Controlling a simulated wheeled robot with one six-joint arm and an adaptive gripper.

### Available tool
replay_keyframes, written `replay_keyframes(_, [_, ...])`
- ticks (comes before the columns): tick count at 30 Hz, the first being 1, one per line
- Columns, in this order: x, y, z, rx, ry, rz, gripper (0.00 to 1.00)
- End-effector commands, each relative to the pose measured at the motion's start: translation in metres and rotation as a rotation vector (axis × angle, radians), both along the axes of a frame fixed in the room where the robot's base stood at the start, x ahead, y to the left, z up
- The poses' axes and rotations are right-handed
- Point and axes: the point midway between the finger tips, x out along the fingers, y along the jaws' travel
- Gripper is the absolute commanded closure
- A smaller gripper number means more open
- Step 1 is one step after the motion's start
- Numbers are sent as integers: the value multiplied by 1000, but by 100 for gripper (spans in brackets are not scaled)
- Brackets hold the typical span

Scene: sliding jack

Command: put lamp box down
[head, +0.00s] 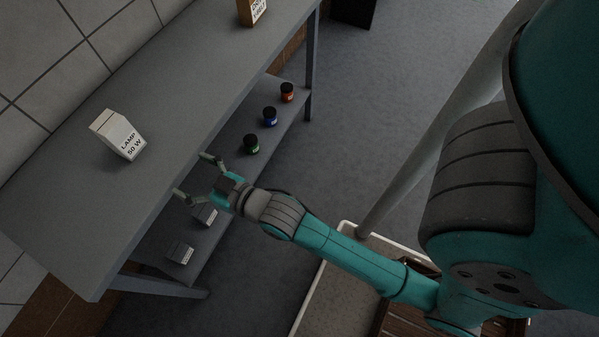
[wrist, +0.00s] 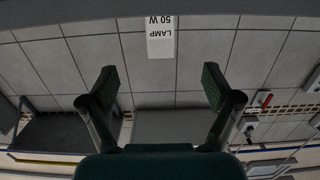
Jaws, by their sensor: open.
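The white lamp box (head: 119,136), marked LAMP 50 W, stands on the bare grey top of the bench (head: 190,75) near the tiled wall. It also shows upside down at the top middle of the wrist view (wrist: 161,40). My gripper (head: 192,176) is off the bench's front edge, to the lower right of the box in the head view. Its fingers are spread wide and empty, apart from the box. In the wrist view both fingers (wrist: 158,86) show with a clear gap between them.
A lower shelf holds green (head: 251,144), blue (head: 269,117) and orange (head: 287,92) jars and two small pale boxes (head: 205,214) (head: 180,253). An orange-and-white box (head: 252,11) stands at the bench's far end. The bench top between the boxes is clear.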

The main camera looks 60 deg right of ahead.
Motion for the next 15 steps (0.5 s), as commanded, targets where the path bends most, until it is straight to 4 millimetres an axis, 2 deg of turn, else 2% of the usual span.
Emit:
replay_keyframes(1, [-21,0,-11,0,19,0,11])
replay_keyframes(6, [-84,0,-33,0,58,0,11])
replay_keyframes(15, [-193,1,-47,0,125,0,11])
